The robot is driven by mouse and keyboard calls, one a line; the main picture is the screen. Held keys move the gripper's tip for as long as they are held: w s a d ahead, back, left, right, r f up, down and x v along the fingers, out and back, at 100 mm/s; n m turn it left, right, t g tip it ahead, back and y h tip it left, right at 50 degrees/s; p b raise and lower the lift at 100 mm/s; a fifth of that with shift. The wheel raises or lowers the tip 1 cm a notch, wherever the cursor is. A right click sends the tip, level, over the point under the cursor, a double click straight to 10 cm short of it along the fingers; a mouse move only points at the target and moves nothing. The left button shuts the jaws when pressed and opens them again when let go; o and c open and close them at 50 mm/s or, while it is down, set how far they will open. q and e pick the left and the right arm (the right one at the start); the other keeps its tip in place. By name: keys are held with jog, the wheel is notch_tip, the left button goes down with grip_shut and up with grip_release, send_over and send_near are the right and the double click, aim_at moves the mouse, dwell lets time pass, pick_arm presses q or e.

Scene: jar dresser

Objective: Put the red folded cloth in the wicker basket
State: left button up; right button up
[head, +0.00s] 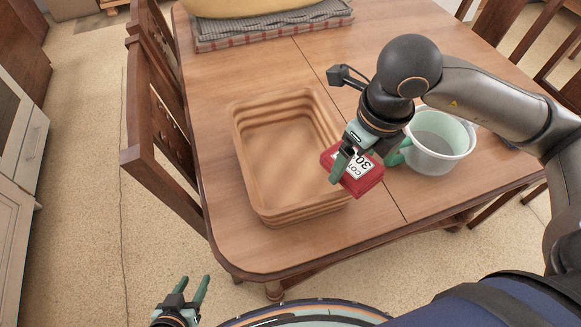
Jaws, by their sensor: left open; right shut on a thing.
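The wicker basket (243,177), tan and rectangular with ridged walls, stands on the wooden table, and its inside looks empty. The red folded cloth (368,183), a small red block with a white printed label, is held by my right gripper (357,172). The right gripper is shut on it, just right of the basket's right wall; the cloth overlaps the basket's front right corner in the picture. How high the cloth is above the table is hard to tell. My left gripper (196,290) is open and empty, low in front of the table, away from the basket.
A white-and-green bucket (434,146) stands right of the cloth, close to my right gripper. A folded striped textile (270,30) with a yellowish object on it lies at the table's back. A wooden chair (160,145) is at the left edge. The table's front left corner is clear.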

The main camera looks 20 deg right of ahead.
jog(key=m, duration=0.3)
jog(key=shift+s+f+m+h, duration=0.1)
jog(key=shift+f+m+h, duration=0.05)
jog(key=shift+m+h, duration=0.2)
jog(key=w+a+f, duration=0.3)
jog(key=w+f, duration=0.1)
jog(key=w, duration=0.4)
send_over(302, 162)
jog(key=s, duration=0.2)
notch_tip(302, 162, down, 5)
jog(key=shift+w+d+r, duration=0.1)
jog(key=shift+w, duration=0.05)
jog(key=shift+w+f, duration=0.5)
jog(key=shift+f, duration=1.6)
jog(key=shift+f+b, duration=0.2)
jog(key=shift+b, duration=0.15)
jog(key=o, duration=1.1)
jog(key=shift+r, duration=0.1)
